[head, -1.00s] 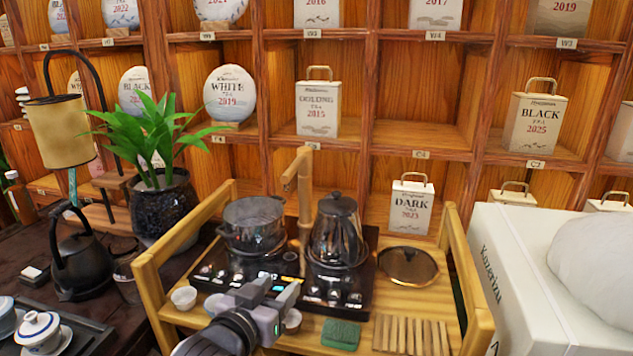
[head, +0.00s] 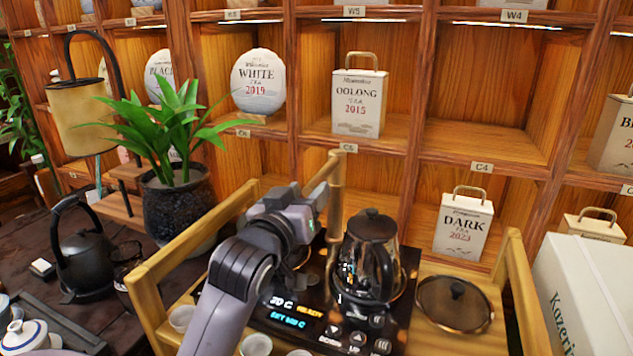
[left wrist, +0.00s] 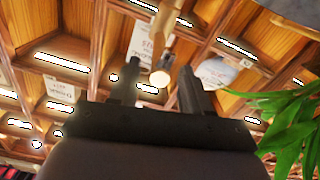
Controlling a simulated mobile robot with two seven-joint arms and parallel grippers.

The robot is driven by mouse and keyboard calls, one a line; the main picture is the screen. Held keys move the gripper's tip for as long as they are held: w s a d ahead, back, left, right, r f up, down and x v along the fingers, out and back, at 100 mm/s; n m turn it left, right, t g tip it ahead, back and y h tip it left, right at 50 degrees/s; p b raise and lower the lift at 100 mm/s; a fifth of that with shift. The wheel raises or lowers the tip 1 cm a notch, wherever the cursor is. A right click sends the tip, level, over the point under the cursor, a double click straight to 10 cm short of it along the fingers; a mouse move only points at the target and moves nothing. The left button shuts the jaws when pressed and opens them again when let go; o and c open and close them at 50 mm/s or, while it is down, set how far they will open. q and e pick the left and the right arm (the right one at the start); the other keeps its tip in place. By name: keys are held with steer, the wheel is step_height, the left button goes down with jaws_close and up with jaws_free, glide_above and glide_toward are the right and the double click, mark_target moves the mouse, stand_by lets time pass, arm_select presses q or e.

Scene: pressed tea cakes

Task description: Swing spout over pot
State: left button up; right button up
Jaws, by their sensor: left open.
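The bamboo spout (head: 322,176) tops an upright bamboo post (head: 335,208) behind the black heater. It also shows in the left wrist view (left wrist: 160,77), its round open end between the finger lines. My left gripper (head: 302,205) is open beside the spout in the head view; its fingers also show in the left wrist view (left wrist: 159,68). I cannot tell whether they touch the bamboo. The open pot on the heater's left is mostly hidden behind my left arm. A dark glass kettle (head: 370,255) stands on the heater's right. My right gripper is not in view.
A round glass lid (head: 455,303) lies on the right of the wooden tray stand (head: 493,278). A potted plant (head: 178,205) and black kettle (head: 84,255) stand to the left. Small white cups (head: 256,345) sit near the heater. Shelves with tea packages rise behind.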

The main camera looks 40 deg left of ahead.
mark_target(315, 184)
arm_select(q)
steer(key=shift+x, duration=2.15)
jaws_close()
